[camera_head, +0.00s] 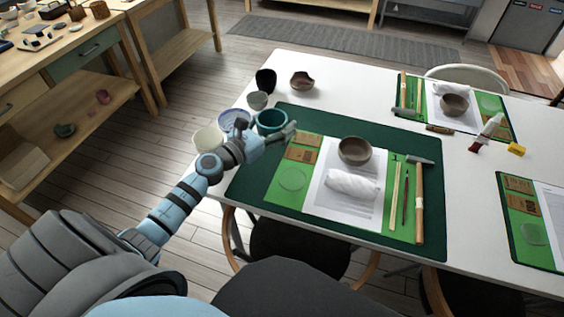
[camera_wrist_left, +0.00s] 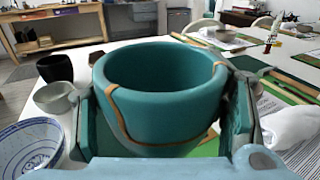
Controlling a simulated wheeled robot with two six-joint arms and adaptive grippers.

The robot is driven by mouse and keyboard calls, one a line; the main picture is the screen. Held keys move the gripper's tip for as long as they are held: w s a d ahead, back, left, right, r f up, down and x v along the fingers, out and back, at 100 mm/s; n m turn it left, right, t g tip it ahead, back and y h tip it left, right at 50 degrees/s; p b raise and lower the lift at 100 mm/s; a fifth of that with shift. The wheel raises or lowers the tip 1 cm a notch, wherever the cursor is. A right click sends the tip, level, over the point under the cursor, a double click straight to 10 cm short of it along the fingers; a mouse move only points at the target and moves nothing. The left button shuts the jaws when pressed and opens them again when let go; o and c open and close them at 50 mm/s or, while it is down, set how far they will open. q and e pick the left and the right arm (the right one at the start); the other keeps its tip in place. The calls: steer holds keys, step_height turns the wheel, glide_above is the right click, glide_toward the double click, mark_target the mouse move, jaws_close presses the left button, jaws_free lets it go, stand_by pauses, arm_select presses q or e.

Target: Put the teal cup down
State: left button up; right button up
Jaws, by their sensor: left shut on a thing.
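The teal cup (camera_head: 270,122) has gold seams and sits upright between the fingers of my left gripper (camera_head: 276,132). In the left wrist view the teal cup (camera_wrist_left: 160,85) fills the middle, with a finger of the left gripper (camera_wrist_left: 160,125) on each side of it. The gripper is shut on the cup, over the upper left part of the dark green mat (camera_head: 252,180). The cup's base is hidden, so I cannot tell whether it touches the mat. My right gripper is not in view.
A blue-and-white bowl (camera_head: 233,118), a cream bowl (camera_head: 208,139), a grey cup (camera_head: 257,100) and a black cup (camera_head: 265,80) stand close by at the table's left end. A brown bowl (camera_head: 354,150) and a white cloth roll (camera_head: 352,184) lie on the mat to the right.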

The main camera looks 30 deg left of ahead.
arm_select(q)
step_height(320, 180, down, 10)
steer(key=b, duration=0.6)
steer(key=o, duration=1.1)
steer(key=shift+c, duration=0.2)
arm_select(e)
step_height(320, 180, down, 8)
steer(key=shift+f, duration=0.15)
arm_select(q)
steer(key=shift+r, duration=0.2)
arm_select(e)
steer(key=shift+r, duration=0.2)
